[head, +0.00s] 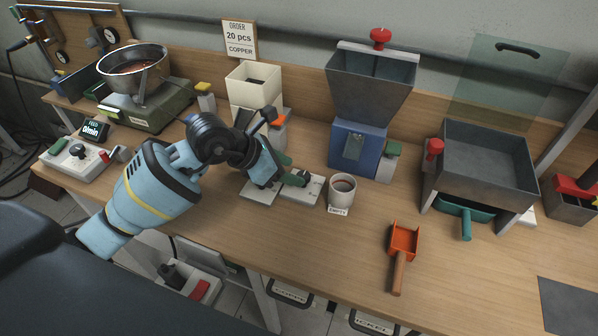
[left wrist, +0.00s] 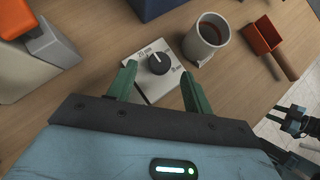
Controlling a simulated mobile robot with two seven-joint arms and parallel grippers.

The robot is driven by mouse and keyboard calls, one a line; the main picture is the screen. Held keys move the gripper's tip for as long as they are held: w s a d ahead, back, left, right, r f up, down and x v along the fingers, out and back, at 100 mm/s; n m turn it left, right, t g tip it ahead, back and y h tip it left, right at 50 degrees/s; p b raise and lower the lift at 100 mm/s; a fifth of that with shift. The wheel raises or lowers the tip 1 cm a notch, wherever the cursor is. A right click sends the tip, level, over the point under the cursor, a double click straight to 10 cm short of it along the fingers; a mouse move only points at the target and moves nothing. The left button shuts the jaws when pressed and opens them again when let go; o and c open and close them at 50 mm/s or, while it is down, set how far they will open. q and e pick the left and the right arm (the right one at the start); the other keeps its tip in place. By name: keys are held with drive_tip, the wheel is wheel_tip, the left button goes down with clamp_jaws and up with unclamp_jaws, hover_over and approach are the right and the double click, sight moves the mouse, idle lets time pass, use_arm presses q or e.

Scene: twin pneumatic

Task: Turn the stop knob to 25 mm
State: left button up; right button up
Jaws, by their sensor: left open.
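The stop knob (left wrist: 158,64) is a round black knob on a pale grey plate (left wrist: 137,64). In the left wrist view its white mark points up-left, close to a label that seems to read 20 mm; another label, hard to read, is at the plate's right. In the head view the knob (head: 304,177) is partly hidden by my gripper. My left gripper (left wrist: 158,70) is open, its green fingers on either side of the knob with visible gaps. In the head view the left gripper (head: 289,170) is low over the plate. I cannot tell its exact height.
A cup (head: 342,190) stands just right of the plate. A blue hopper stand (head: 357,146) is behind, and a cream bin (head: 254,84) is behind left. An orange scoop (head: 404,243) lies front right. A small dark mechanism (left wrist: 294,121), perhaps my right gripper, shows at the wrist view's right edge.

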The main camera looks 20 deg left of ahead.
sight(303, 175)
use_arm(q)
drive_tip(key=x, duration=0.3)
drive_tip(key=shift+w+d+f, duration=0.15)
drive_tip(key=shift+w+f, duration=0.05)
drive_tip(key=shift+f, duration=0.05)
use_arm(e)
drive_tip(key=shift+w+r, duration=0.2)
drive_tip(key=shift+w, duration=0.2)
use_arm(q)
drive_tip(key=shift+c, duration=0.4)
